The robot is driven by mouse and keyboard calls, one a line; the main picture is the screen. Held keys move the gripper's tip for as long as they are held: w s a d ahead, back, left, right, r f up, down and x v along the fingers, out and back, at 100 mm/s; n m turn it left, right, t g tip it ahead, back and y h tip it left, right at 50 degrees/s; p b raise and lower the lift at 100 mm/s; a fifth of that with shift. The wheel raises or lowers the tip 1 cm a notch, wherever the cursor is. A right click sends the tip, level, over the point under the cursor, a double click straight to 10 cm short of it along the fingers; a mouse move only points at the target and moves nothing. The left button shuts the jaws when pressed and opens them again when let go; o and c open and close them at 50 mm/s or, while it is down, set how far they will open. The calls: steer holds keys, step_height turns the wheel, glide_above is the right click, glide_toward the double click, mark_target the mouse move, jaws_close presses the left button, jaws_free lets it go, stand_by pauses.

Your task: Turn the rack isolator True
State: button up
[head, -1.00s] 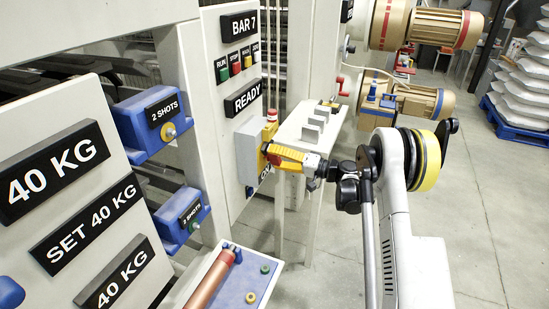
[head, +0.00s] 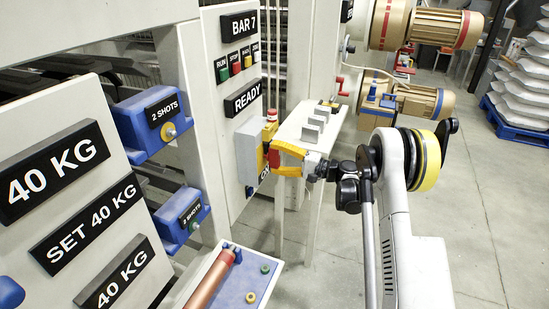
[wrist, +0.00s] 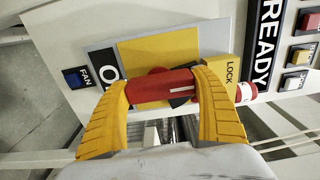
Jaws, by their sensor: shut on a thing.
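The rack isolator is a grey box (head: 248,150) with a yellow plate (head: 263,162) on the white panel. Its red handle (wrist: 160,86) has a pale line and sits between my yellow fingers in the wrist view. In the head view the handle (head: 274,157) runs about upright along the panel. My gripper (head: 282,157) is shut on it, one finger near each end. A yellow LOCK block (wrist: 222,72) with a red and white piece (wrist: 245,92) sits beside the plate. A black label (wrist: 108,70) starting with "O" is partly hidden.
The READY sign (head: 243,98) and a row of buttons (head: 236,64) are above the isolator. A blue FAN button (wrist: 77,77) is at the left in the wrist view. A white stand (head: 305,135) with grey blocks is just behind my gripper. Open floor lies to the right.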

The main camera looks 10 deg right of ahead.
steer(key=shift+s+f, duration=0.1)
steer(key=o, duration=1.2)
steer(key=shift+d, duration=0.1)
steer(key=v, duration=1.2)
